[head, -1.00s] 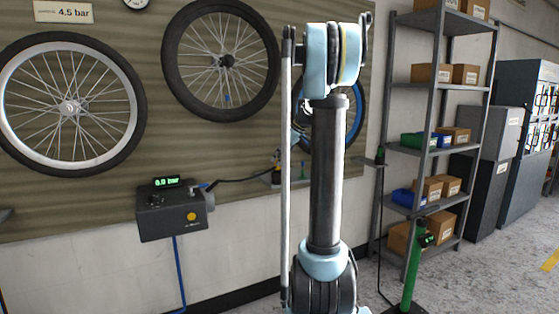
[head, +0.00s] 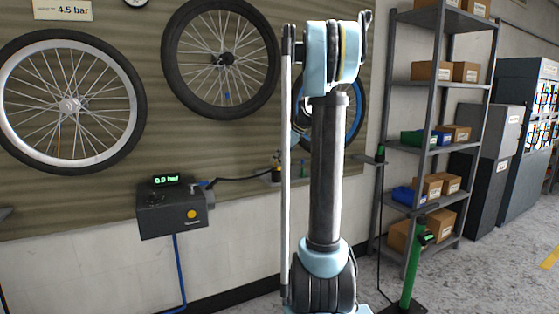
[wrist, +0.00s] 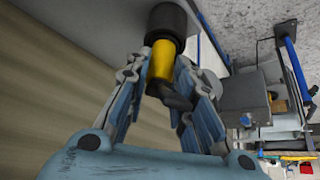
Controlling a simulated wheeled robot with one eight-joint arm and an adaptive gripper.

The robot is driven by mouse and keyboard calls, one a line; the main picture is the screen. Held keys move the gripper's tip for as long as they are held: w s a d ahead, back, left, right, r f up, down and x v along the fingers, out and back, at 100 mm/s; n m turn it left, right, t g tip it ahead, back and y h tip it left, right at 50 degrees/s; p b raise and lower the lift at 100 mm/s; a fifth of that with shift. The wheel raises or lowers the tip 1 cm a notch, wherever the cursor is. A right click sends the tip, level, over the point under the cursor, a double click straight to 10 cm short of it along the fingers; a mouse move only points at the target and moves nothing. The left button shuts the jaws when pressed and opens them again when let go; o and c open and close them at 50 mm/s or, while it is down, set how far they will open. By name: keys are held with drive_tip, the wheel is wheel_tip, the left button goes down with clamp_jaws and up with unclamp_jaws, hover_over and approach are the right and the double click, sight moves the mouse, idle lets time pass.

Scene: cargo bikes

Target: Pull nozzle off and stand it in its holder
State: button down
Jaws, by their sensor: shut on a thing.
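The nozzle (wrist: 159,62) has a yellow body and a dark head, and stands between my fingers in the wrist view. My gripper (wrist: 158,70) is shut on it. A black cylinder (wrist: 167,24) surrounds the far end of the yellow body; it looks like the holder's cup, but I cannot tell how deep the nozzle sits in it. In the head view the nozzle (head: 277,164) is small and upright at a wall bracket (head: 271,178), just left of my arm. My gripper is mostly hidden behind my arm there.
A grey inflator box (head: 172,213) with a lit display hangs on the wall, and a black hose (head: 237,180) runs from it toward the nozzle. Wheels (head: 221,60) hang above. A green stand (head: 412,270) and a shelf rack (head: 433,140) are at the right.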

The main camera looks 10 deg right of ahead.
drive_tip(key=shift+f, duration=0.1)
drive_tip(key=c, duration=1.3)
unclamp_jaws()
drive_tip(key=shift+o, duration=0.5)
drive_tip(key=v, duration=1)
drive_tip(key=shift+a, duration=0.1)
drive_tip(key=s+a+f+m+h, duration=0.1)
drive_tip(key=s+a+f+m, duration=0.15)
drive_tip(key=s+f, duration=0.6)
drive_tip(key=s+a+f+m+g+h, duration=0.1)
drive_tip(key=s+a+f+m+h, duration=0.15)
drive_tip(key=s, duration=1.05)
drive_tip(key=s+a+f+m+h, duration=0.1)
drive_tip(key=s+f+m, duration=0.2)
drive_tip(key=s+f, duration=0.5)
drive_tip(key=s+d+f+m, duration=0.1)
drive_tip(key=s+f+m, duration=0.2)
drive_tip(key=s+f, duration=0.4)
drive_tip(key=s+h, duration=0.1)
drive_tip(key=s, duration=0.3)
drive_tip(key=shift+f+m, duration=0.3)
drive_tip(key=shift+f, duration=0.05)
